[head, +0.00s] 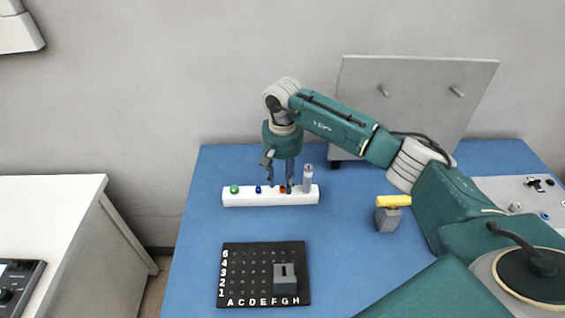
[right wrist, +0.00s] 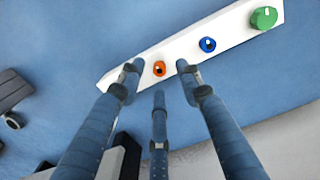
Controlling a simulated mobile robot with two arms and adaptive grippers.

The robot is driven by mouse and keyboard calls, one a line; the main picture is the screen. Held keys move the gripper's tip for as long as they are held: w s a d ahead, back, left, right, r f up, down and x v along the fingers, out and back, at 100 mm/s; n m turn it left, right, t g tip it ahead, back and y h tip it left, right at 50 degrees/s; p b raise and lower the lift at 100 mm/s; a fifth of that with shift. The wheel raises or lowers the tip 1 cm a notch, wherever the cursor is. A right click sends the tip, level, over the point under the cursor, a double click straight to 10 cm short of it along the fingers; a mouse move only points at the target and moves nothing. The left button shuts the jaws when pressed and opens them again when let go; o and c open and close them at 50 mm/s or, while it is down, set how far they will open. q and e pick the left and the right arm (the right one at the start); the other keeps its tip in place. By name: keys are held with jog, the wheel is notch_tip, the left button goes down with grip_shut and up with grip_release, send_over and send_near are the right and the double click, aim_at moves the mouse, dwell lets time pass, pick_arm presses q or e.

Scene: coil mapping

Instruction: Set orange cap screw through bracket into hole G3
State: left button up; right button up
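The orange cap screw (head: 283,189) stands in a white rack (head: 240,199), its round head also showing in the right wrist view (right wrist: 159,69). My right gripper (head: 288,184) points down over the rack. In the right wrist view its fingers (right wrist: 158,78) are spread, with the orange head between two fingertips and no visible grip on it. A black lettered hole board (head: 240,262) lies at the front of the blue table. A grey bracket (head: 285,283) sits on its right front part, around columns F to H. Hole G3 cannot be made out. My left gripper is not in view.
A green screw (head: 234,188) and a blue screw (head: 258,189) stand left of the orange one; a grey cylinder (head: 308,180) is close on its right. A yellow-topped grey block (head: 389,215) and upright grey panel (head: 425,100) are right. Table between rack and board is clear.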

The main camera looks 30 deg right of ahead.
aim_at(283, 187)
jog(key=shift+s+a+f, duration=0.1)
jog(key=shift+s+f, duration=0.05)
jog(key=shift+f, duration=0.6)
jog(key=shift+f, duration=0.1)
grip_shut()
jog(key=shift+r+p, duration=0.6)
jog(key=shift+r, duration=1.15)
jog(key=shift+r+p, duration=0.5)
jog(key=shift+r, duration=1.2)
